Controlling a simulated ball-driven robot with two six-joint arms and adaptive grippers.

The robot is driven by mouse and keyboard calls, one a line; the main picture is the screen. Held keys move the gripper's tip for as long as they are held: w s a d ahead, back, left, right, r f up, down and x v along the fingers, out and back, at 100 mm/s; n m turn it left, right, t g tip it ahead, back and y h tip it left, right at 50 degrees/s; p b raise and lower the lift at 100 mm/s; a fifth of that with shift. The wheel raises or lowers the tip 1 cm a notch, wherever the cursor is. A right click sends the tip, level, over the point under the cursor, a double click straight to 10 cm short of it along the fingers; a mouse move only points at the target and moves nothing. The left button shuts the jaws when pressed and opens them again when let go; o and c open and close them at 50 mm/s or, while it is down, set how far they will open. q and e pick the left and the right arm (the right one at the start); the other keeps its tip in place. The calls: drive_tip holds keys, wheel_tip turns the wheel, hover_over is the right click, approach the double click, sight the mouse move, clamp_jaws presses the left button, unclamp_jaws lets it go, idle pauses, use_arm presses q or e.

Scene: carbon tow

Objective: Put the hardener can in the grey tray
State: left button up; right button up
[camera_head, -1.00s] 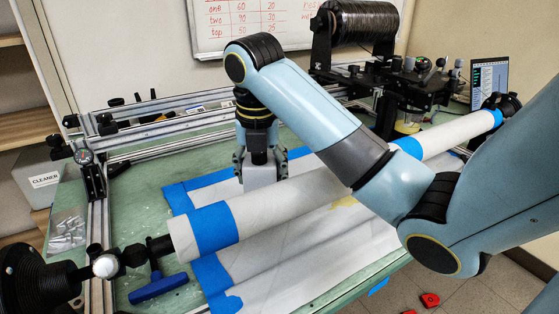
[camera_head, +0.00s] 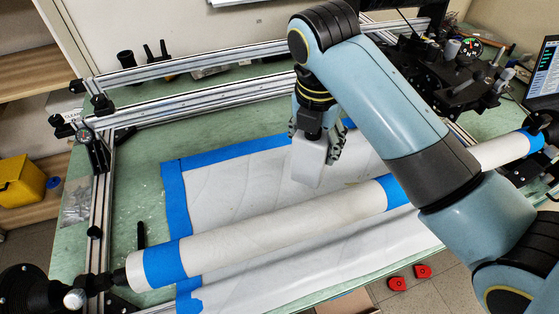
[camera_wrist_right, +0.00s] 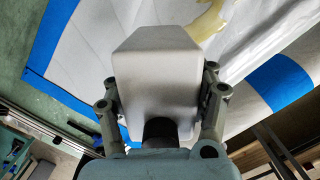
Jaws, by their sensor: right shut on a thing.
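My right gripper (camera_head: 318,133) points down and is shut on a pale grey, box-shaped can (camera_head: 307,165). No label shows on the can, so I cannot tell whether it is the hardener. The can hangs over the white sheet, behind the long pale tube. In the right wrist view the can (camera_wrist_right: 156,75) fills the space between the fingers (camera_wrist_right: 160,112), with one finger at each side. I see no grey tray in these views. My left gripper is not in view.
The long tube (camera_head: 275,225) with blue tape crosses in front of the white sheet (camera_head: 225,185). Aluminium rails (camera_head: 200,100) run behind on the green table (camera_head: 130,190). A yellow box (camera_head: 20,180) is at far left. A yellowish patch (camera_wrist_right: 207,20) lies on the sheet. Red pieces (camera_head: 397,284) lie on the floor.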

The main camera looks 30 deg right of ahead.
drive_tip(key=shift+s+a+r+p, duration=0.25)
drive_tip(key=shift+s+r+p, duration=0.25)
drive_tip(key=shift+s+p, duration=0.05)
drive_tip(key=shift+s+a+r+p, duration=0.2)
drive_tip(key=shift+s+p, duration=0.1)
drive_tip(key=shift+p, duration=0.1)
drive_tip(key=shift+f, duration=0.15)
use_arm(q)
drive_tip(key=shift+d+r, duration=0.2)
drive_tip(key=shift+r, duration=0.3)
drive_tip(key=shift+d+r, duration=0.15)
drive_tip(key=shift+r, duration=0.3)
use_arm(e)
drive_tip(key=shift+w+a+f, duration=0.6)
drive_tip(key=shift+w+f, duration=1.2)
drive_tip(key=shift+w, duration=0.05)
drive_tip(key=shift+w+a+f, duration=0.55)
drive_tip(key=shift+w+f, duration=1.25)
drive_tip(key=shift+f, duration=0.05)
drive_tip(key=shift+w+a+f, duration=0.6)
drive_tip(key=shift+w+f, duration=1.2)
drive_tip(key=shift+w, duration=0.05)
drive_tip(key=shift+f, duration=0.1)
drive_tip(key=o, duration=1.7)
drive_tip(key=shift+s, duration=0.1)
drive_tip(key=shift+c, duration=0.2)
